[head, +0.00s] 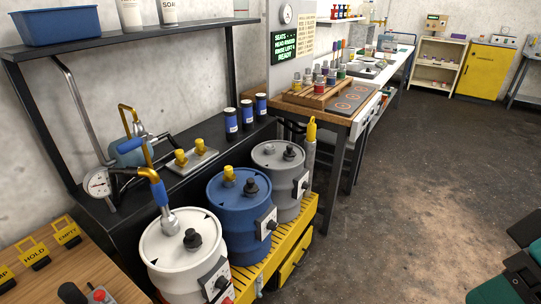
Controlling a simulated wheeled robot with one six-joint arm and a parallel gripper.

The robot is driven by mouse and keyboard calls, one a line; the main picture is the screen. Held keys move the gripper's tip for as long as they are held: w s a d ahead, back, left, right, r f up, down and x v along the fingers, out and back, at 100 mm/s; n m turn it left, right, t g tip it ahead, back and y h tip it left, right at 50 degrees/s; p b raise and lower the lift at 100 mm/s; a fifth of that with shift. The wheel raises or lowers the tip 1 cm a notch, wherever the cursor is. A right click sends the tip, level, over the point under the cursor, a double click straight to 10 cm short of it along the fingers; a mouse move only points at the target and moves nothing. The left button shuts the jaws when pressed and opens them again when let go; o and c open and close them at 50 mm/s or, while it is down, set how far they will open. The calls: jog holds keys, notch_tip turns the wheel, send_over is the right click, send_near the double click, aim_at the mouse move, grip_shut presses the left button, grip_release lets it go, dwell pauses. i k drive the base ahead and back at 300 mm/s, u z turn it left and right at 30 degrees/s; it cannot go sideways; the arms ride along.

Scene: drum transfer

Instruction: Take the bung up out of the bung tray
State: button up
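The bung tray (205,161) is a small light plate on the black bench behind the drums. Two yellow bungs stand on it, a left bung (181,158) and a right bung (199,146). A white drum (172,248), a blue drum (238,205) and a grey drum (281,180) stand in a row in front. Another yellow bung (229,173) sits on the blue drum's lid. A pump pipe with a blue grip (160,194) runs down to the white drum's lid.
The drums stand on a yellow slatted platform (300,241). A round gauge (97,183) and bent pipes are left of the tray. Several blue canisters (247,114) stand right of it. A shelf with a blue bin (56,25) overhangs the bench. Floor at right is open.

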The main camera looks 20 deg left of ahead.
aim_at(201, 150)
jog(key=z, duration=0.4)
jog(key=k, duration=0.6)
jog(key=z, duration=0.2)
jog(key=i, duration=1.6)
jog(key=u, duration=1.1)
jog(key=i, duration=0.9)
jog(key=u, duration=1.45)
jog(key=i, duration=0.45)
jog(key=u, duration=0.55)
